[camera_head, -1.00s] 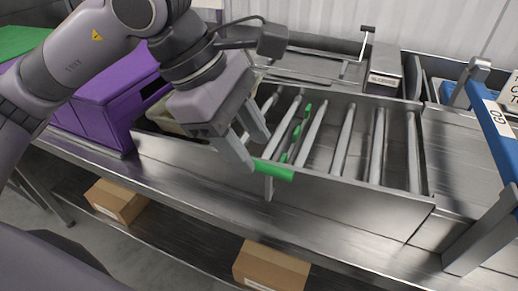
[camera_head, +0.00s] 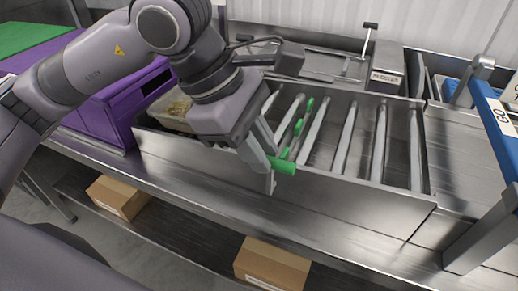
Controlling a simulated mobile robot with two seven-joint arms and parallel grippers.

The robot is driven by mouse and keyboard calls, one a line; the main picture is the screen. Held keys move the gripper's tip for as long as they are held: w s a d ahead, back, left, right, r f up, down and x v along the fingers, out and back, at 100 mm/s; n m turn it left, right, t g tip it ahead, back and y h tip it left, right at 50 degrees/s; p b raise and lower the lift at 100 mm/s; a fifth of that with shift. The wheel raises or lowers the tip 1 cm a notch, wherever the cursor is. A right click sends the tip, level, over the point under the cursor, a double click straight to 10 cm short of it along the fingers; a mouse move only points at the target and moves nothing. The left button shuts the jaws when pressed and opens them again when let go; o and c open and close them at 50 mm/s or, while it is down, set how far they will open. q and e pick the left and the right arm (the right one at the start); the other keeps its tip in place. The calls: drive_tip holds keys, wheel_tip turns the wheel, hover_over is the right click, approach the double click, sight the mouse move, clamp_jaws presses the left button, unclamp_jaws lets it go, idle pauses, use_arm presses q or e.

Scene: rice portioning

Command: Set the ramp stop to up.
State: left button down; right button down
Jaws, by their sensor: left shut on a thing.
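The ramp stop shows as a green handle (camera_head: 284,167) at the front wall of the metal roller ramp, with several green stop pieces (camera_head: 298,127) standing between the rollers. My left gripper (camera_head: 264,160) comes down from the upper left and is shut on the left part of the handle, whose right end sticks out past the fingers. The fingers hide the handle's left end. My right gripper is not in view.
The roller ramp (camera_head: 345,195) fills the middle of the steel bench. A bin with pale contents (camera_head: 172,110) and a purple box (camera_head: 110,110) stand left. A blue frame marked GO (camera_head: 492,120) stands right. Cardboard boxes (camera_head: 270,266) lie on the lower shelf.

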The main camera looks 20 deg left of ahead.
use_arm(q)
drive_tip(key=shift+r, duration=0.85)
drive_tip(key=shift+w+r, duration=0.1)
drive_tip(key=c, duration=1.1)
unclamp_jaws()
drive_tip(key=shift+o, duration=0.2)
drive_tip(key=v, duration=0.7)
